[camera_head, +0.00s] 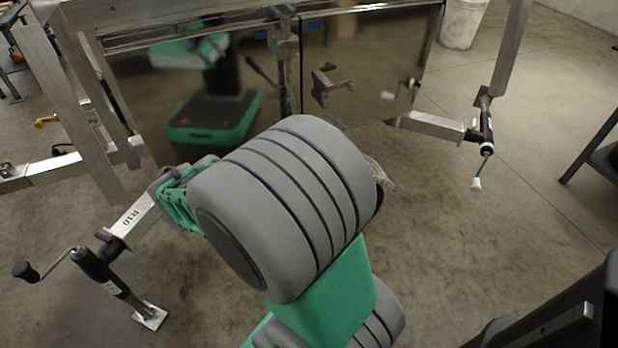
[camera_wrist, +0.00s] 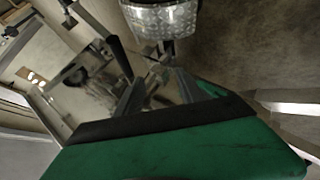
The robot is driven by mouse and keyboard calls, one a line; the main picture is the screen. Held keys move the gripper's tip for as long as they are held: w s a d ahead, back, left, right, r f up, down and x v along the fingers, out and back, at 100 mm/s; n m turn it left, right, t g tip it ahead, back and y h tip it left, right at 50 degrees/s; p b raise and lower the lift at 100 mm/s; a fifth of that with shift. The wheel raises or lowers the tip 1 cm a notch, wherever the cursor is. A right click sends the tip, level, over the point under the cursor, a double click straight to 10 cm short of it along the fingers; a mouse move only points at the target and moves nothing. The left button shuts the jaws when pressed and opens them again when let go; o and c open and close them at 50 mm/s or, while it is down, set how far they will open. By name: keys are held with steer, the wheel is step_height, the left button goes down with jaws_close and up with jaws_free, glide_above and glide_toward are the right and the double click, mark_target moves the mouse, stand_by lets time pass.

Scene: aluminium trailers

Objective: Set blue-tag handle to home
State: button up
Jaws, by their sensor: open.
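Two small blue tags show on the upper edge of the shiny trailer panel, the left one (camera_head: 261,35) and the right one (camera_head: 308,20). A dark thin lever (camera_head: 262,72) and a metal handle (camera_head: 328,88) are below them, near the central upright. I cannot tell which one belongs to a blue tag, or which position is home. My gripper (camera_head: 174,192) shows in part as green ribbed fingers left of my grey wrist, below and left of the handles. It is open and appears empty. Its green, black-edged part fills the bottom of the wrist view.
A crank jack (camera_head: 105,275) stands at lower left by a beam marked R10 (camera_head: 135,215). Another jack (camera_head: 486,130) is at right on a short beam. A white bucket (camera_head: 462,22) stands behind. My reflection shows in the panel.

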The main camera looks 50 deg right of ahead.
steer(key=s+d+f+n+h+b, duration=0.1)
steer(key=d+h+b, duration=0.1)
steer(key=d, duration=0.4)
steer(key=d+f+g+h+b, duration=0.1)
steer(key=d+f+h+b, duration=0.1)
steer(key=d, duration=0.3)
steer(key=s+d+f+n+h+b, duration=0.1)
steer(key=d+h+b, duration=0.2)
steer(key=d, duration=0.3)
steer(key=shift+s+d+f+n, duration=0.2)
steer(key=shift+s+d+n, duration=0.1)
steer(key=shift+d, duration=0.05)
steer(key=shift+c, duration=0.5)
jaws_close()
steer(key=shift+d, duration=0.1)
